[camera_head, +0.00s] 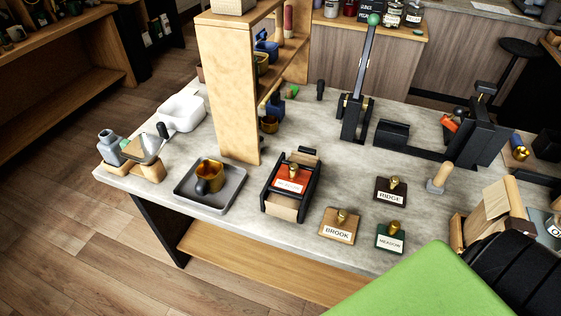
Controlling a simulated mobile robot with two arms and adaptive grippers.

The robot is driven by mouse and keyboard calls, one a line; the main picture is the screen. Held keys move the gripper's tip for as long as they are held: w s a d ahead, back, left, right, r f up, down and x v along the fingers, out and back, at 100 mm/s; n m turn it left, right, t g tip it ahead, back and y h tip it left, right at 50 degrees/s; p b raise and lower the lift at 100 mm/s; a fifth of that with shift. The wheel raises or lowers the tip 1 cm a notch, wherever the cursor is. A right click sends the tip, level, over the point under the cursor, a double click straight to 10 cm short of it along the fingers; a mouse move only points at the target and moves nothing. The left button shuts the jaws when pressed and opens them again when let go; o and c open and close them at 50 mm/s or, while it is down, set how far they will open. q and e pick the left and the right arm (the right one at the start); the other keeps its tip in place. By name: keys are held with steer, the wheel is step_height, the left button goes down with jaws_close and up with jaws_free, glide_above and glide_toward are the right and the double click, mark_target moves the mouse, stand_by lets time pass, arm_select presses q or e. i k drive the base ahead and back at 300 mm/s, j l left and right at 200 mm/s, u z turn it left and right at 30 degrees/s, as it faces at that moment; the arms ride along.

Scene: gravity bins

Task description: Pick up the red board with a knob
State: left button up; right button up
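The red board (290,179) carries a white label, too small to read, and a brass knob (294,168) near its far edge. It sits inside a black frame (269,192) on the grey counter, with wooden pieces at the frame's near and far ends. Neither of my grippers shows in the head view, and nothing is touching the red board's knob.
Three other knobbed boards lie to the right: tan BROOK (337,234), dark RIDGE (384,194) and green MEADOW (390,246). A grey tray (235,199) with a cup stands left. A tall wooden shelf (228,95) rises behind. Bare counter (340,170) lies between.

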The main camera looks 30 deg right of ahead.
mark_target(290, 178)
steer(key=i+j+z, duration=0.15)
steer(key=z, duration=0.2)
steer(key=i+j+z, duration=0.15)
steer(key=z, duration=0.25)
steer(key=i+j+z, duration=0.15)
steer(key=j+z, duration=0.2)
steer(key=l, duration=0.1)
